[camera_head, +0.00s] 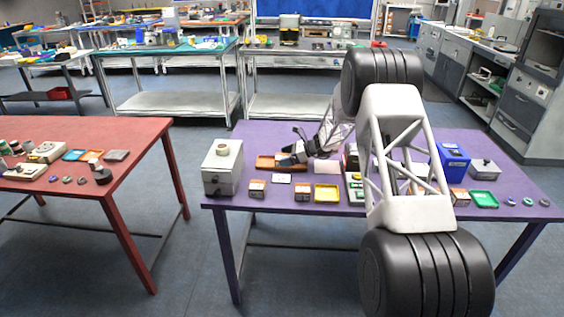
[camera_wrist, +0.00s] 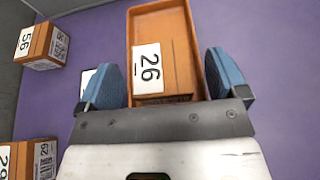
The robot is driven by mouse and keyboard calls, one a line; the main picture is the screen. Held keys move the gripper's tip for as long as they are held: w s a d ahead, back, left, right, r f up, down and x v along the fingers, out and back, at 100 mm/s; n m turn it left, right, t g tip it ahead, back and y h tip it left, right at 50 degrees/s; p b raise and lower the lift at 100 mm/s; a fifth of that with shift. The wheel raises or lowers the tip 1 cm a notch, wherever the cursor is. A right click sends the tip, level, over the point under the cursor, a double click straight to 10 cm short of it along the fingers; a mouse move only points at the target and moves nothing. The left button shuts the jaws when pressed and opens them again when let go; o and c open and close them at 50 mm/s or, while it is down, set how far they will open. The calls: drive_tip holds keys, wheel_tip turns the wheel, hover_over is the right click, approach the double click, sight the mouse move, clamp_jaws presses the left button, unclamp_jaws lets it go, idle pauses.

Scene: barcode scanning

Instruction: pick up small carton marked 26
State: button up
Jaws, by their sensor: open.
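The small carton marked 26 (camera_wrist: 178,62) is orange-brown, with a white label on its top face, in the wrist view. It appears to lie in an orange tray (camera_wrist: 131,28) on the purple table. My gripper (camera_wrist: 166,75) is open, with one blue fingertip to the left of the carton and tray and one to the right. I cannot tell whether either fingertip touches them.
A carton marked 56 (camera_wrist: 40,45) and another carton (camera_wrist: 32,160) stand to the left in the wrist view. A grey box (camera_head: 222,172) stands at the table's left end. A yellow tray (camera_head: 326,193) and a blue box (camera_head: 452,160) are farther right.

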drive_tip(key=c, duration=1.1)
drive_tip(key=shift+r, duration=5.05)
